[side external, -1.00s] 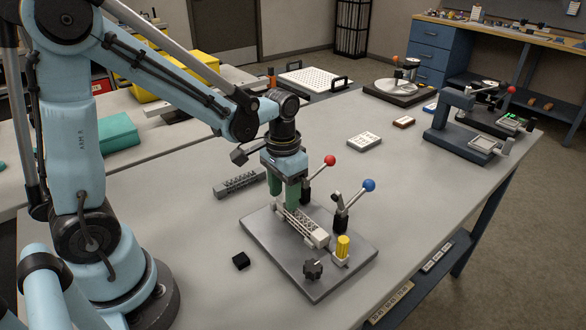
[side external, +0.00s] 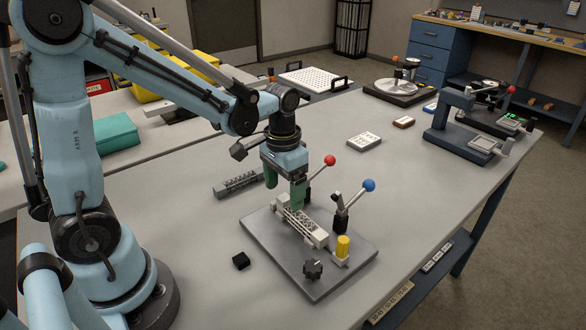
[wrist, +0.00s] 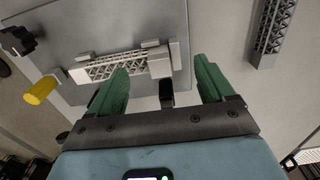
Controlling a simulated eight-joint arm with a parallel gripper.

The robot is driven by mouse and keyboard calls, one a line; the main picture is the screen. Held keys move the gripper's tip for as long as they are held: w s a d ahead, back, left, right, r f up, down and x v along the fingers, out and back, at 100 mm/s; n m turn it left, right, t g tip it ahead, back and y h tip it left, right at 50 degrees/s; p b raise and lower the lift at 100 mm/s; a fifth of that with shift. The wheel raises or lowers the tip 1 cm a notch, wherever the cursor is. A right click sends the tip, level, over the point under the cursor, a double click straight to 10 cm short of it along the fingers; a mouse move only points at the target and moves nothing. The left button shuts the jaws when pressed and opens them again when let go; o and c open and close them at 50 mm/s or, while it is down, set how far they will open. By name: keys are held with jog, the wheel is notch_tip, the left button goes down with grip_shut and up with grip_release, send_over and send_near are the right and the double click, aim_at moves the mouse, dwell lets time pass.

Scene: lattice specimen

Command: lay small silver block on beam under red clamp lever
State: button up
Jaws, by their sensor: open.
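The pale lattice beam (side external: 301,226) lies on the grey fixture plate; it also shows in the wrist view (wrist: 112,67). A small light silver block (wrist: 160,66) appears to sit at the beam's end nearest the red-knobbed clamp. My gripper (side external: 284,193) is open, its green fingers apart over that end; the wrist view shows the block between and just beyond them (wrist: 163,82). The red clamp lever (side external: 329,161) stands raised behind the beam. Its dark arm (wrist: 166,95) seems to show between the fingers. Exact contact between block and beam cannot be told.
A blue-knobbed clamp (side external: 369,185) and a yellow cylinder (side external: 342,247) stand near the beam's other end. A black knob (side external: 313,269) is at the plate's front.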

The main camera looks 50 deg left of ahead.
aim_at(284, 197)
jog(key=shift+r, duration=1.95)
notch_tip(284, 197, up, 12)
jog(key=shift+c, duration=0.5)
